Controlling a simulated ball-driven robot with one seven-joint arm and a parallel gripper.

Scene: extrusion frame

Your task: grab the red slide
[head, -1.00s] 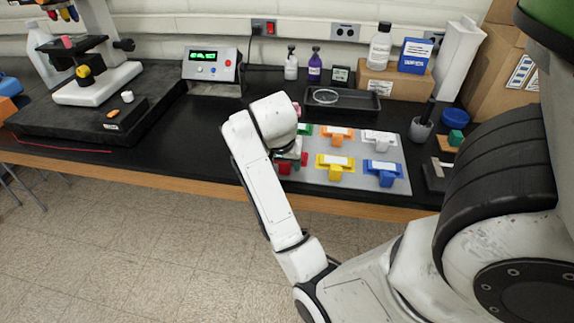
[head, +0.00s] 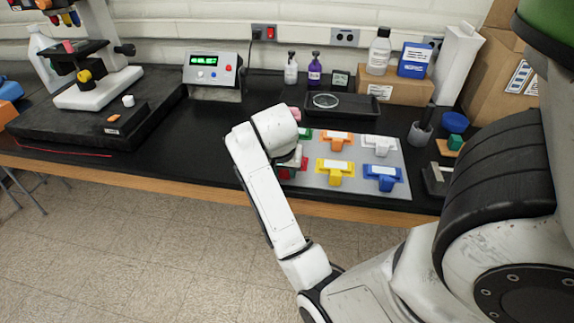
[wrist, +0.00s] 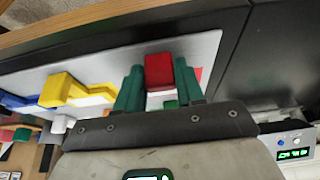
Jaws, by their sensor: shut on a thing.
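The red slide shows in the wrist view (wrist: 159,70), its red block between my two green fingers. My gripper (wrist: 158,85) is shut on that block. A white label and more red of the slide show beside the right finger. In the head view a little of the red slide (head: 286,174) shows at the left end of the grey plate (head: 312,182). My wrist and arm hide most of it and most of the gripper there. I cannot tell whether the slide is lifted off the plate.
A black tray (head: 360,108) is behind. The bench is clear left of my arm.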

